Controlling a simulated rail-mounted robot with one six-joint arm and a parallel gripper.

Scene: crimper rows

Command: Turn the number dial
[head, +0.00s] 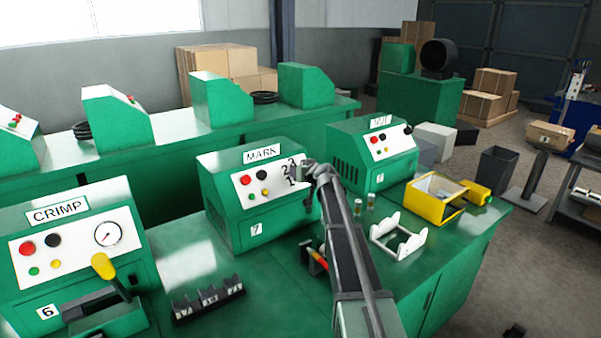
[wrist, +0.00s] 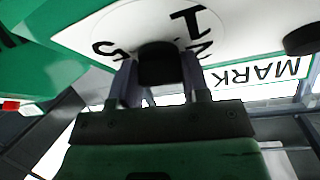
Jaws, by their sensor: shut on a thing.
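The green MARK machine (head: 228,192) stands on the green bench in the middle of the head view. Its white front panel carries the number dial, with figures 1, 2 and 3 beside it. My gripper (head: 318,170) is at the right side of this panel and hides most of the dial. In the wrist view the dark dial knob (wrist: 157,65) sits between the two fingers of my gripper (wrist: 160,82), which are shut on it. Figures 1 and 5 show around the knob, and the MARK label shows at the right, upside down. The dial's exact setting cannot be read.
The CRIMP machine (head: 75,255) with a yellow-knobbed lever stands at the left. Another green machine (head: 372,150) stands at the right. A black rack (head: 208,300), a white stand (head: 398,238) and a yellow box (head: 436,196) are on the bench.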

